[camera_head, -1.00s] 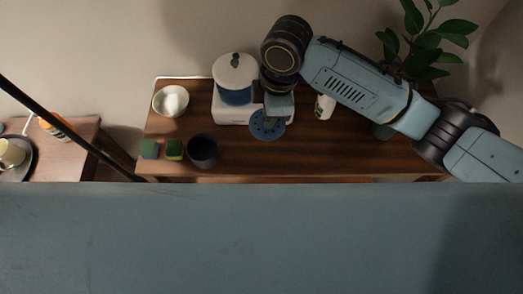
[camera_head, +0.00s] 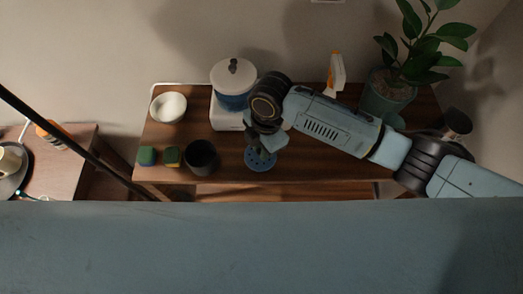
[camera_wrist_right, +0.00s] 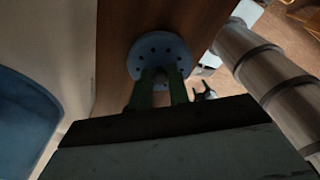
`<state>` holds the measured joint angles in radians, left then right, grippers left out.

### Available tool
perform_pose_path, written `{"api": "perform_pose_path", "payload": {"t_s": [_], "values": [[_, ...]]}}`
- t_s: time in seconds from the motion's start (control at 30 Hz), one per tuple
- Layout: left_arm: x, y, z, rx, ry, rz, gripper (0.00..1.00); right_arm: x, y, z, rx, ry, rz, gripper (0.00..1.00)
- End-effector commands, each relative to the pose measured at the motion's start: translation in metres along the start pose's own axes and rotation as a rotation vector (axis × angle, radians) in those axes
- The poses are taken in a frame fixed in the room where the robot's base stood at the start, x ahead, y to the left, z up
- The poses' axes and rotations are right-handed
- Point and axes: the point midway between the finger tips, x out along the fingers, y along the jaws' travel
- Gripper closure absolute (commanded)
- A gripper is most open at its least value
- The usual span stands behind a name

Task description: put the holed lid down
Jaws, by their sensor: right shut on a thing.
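The holed lid (camera_head: 261,160) is a round blue disc with a ring of small dark holes. In the head view it is over the front part of the wooden table (camera_head: 310,172), right of the dark cup. In the right wrist view the lid (camera_wrist_right: 160,50) lies flat against the wood beyond the fingers. My right gripper (camera_head: 264,143) points down and is shut on the middle of the lid; its two green fingers (camera_wrist_right: 159,88) show in the wrist view. I cannot tell whether the lid touches the table. My left gripper is not in view.
A blue pot with a white lid (camera_head: 233,76) stands on a white appliance (camera_head: 222,117) behind. A dark cup (camera_head: 202,156), two sponges (camera_head: 172,156) and a white bowl (camera_head: 168,107) are to the left. A spray bottle (camera_head: 335,74) and potted plant (camera_head: 388,98) stand behind my right arm.

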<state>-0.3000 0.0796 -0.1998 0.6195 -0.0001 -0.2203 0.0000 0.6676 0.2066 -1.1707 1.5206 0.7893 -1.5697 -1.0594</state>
Motion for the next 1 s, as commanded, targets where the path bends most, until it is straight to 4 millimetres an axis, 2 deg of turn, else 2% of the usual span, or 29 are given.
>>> {"api": "perform_pose_path", "payload": {"t_s": [0.03,0.13,0.5,0.53,0.67,1.0], "values": [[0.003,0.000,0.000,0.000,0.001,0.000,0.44,0.010,-0.001,0.001,0.002,0.000,-0.003,1.00],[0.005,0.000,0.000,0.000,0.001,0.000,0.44,0.023,-0.001,0.002,0.001,0.001,-0.003,1.00],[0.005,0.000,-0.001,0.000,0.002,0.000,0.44,0.027,0.000,0.003,0.001,0.000,-0.001,1.00],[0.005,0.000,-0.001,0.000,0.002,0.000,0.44,0.027,0.000,0.003,0.001,0.000,-0.001,0.80],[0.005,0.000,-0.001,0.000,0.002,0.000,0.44,0.026,0.000,0.003,0.001,0.000,-0.001,0.62],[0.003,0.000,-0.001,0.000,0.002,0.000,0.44,0.021,0.000,0.003,0.000,0.000,0.001,0.60]]}}
